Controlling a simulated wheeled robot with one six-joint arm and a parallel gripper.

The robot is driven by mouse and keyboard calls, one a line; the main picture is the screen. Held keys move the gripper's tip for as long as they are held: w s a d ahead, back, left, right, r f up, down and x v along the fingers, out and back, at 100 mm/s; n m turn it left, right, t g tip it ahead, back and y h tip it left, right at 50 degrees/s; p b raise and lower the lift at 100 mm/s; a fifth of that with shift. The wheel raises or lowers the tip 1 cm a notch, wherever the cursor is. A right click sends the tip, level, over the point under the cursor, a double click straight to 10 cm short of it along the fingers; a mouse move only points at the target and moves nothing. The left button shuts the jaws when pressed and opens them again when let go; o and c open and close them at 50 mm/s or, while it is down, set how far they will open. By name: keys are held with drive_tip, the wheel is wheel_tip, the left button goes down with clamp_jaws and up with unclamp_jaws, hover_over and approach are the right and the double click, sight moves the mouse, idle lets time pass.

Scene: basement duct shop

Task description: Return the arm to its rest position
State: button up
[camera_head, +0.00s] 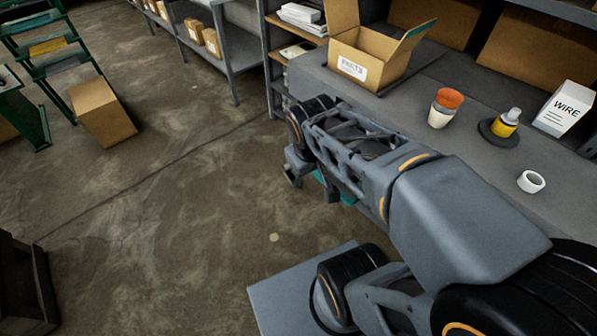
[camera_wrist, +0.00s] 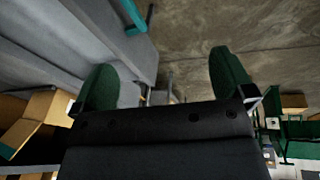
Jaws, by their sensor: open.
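My arm (camera_head: 450,215) reaches from the lower right toward the upper left in the head view, alongside the front of the grey workbench (camera_head: 455,150). My gripper (camera_head: 312,185) is at its far end, partly hidden by the forearm, over the floor beside the bench. In the wrist view my gripper (camera_wrist: 165,78) shows two dark green finger pads spread wide apart.
A cardboard box (camera_head: 102,112) stands on the left floor. The middle floor is clear.

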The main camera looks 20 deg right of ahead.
drive_tip(key=a+y, duration=0.1)
drive_tip(key=s+a+m, duration=0.1)
drive_tip(key=a, duration=0.1)
drive_tip(key=shift+a+t+y, duration=0.3)
drive_tip(key=shift+t+y, duration=0.1)
